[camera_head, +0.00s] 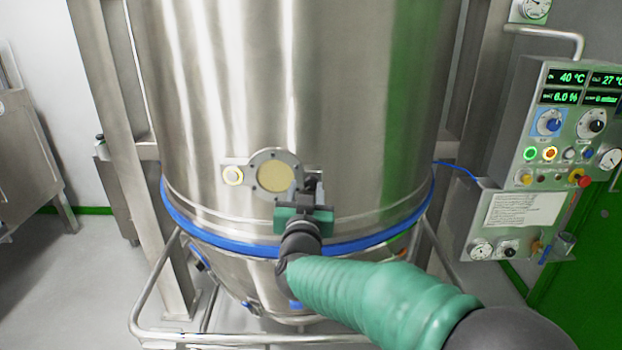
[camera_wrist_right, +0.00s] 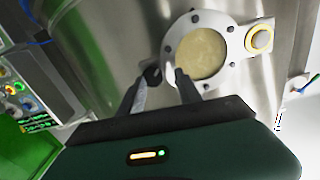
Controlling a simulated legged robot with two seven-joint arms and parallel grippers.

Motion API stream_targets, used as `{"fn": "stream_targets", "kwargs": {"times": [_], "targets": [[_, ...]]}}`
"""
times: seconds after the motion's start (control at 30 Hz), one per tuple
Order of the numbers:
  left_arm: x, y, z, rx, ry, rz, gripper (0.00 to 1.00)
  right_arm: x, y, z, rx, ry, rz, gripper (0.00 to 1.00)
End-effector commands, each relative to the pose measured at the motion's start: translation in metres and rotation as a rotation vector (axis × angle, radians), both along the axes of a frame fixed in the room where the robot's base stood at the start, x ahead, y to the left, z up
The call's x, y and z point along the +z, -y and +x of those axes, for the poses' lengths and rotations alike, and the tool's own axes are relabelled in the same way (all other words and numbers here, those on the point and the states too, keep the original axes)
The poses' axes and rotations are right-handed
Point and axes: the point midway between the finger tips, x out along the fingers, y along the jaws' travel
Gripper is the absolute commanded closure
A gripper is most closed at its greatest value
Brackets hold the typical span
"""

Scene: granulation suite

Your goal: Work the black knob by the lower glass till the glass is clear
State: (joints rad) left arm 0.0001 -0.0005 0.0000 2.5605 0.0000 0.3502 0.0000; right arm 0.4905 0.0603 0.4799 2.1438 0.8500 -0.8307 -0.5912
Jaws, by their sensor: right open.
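The lower glass (camera_head: 273,177) is a round window in a bolted metal flange on the steel vessel. Its pane is evenly yellowish and cloudy, and it also shows in the right wrist view (camera_wrist_right: 203,54). The black knob (camera_wrist_right: 152,75) sits beside the flange, on its right in the head view, where my gripper partly hides it. My right gripper (camera_head: 305,190) is open, its fingertips close around the knob's place; in the wrist view the knob shows between the tips. I cannot tell whether they touch it. My left gripper is not in view.
A round yellow-ringed fitting (camera_head: 233,176) sits left of the glass. A blue band (camera_head: 345,245) circles the vessel below. A control panel (camera_head: 570,130) with readouts and knobs stands at the right. A tubular rail (camera_head: 170,335) runs round the vessel's base.

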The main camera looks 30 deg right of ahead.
Motion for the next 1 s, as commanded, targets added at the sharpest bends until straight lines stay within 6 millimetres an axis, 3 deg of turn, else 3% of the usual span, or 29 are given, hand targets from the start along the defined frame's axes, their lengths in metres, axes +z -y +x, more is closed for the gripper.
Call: {"fn": "stream_targets", "kwargs": {"times": [0.03,0.2,0.23,0.53,1.0], "targets": [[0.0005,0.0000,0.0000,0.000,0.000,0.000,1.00,0.0083,0.0128,-0.0023,-0.029,0.018,-0.008,0.46],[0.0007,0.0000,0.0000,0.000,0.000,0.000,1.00,0.0104,0.0166,-0.0026,-0.035,0.023,-0.010,0.46],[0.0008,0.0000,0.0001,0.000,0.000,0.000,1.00,0.0104,0.0170,-0.0025,-0.035,0.023,-0.010,0.59],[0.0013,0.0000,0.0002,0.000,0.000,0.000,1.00,0.0103,0.0217,-0.0017,-0.033,0.023,-0.009,0.99],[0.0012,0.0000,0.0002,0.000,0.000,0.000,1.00,0.0076,0.0184,0.0018,-0.030,0.018,-0.009,1.00]]}}
